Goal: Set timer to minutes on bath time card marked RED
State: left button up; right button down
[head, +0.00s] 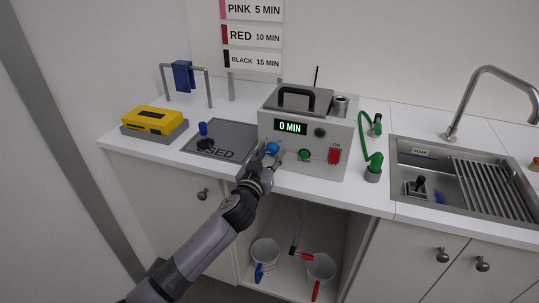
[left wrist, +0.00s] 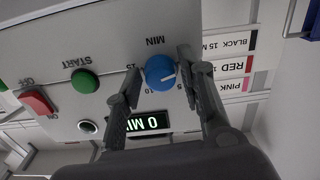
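The bath time card marked RED (head: 253,36) reads 10 MIN and hangs on the wall between the PINK 5 MIN and BLACK 15 MIN cards; it also shows in the left wrist view (left wrist: 231,67). The grey timer box (head: 335,112) has a display (head: 290,128) reading 0 MIN. Its blue knob (left wrist: 160,72) has a white pointer line and a minute scale around it. My left gripper (left wrist: 160,77) has one finger on each side of the knob, with slight gaps showing, so it looks open around it. My right gripper is not in view.
The box front also carries a green START button (head: 304,155) and a red ON switch (head: 334,156). A grey tray (head: 240,133) with a blue-topped item lies left, a yellow box (head: 152,118) farther left. A sink (head: 410,157) is at right. Buckets stand under the counter.

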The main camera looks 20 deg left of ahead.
pick_arm(q)
grip_shut()
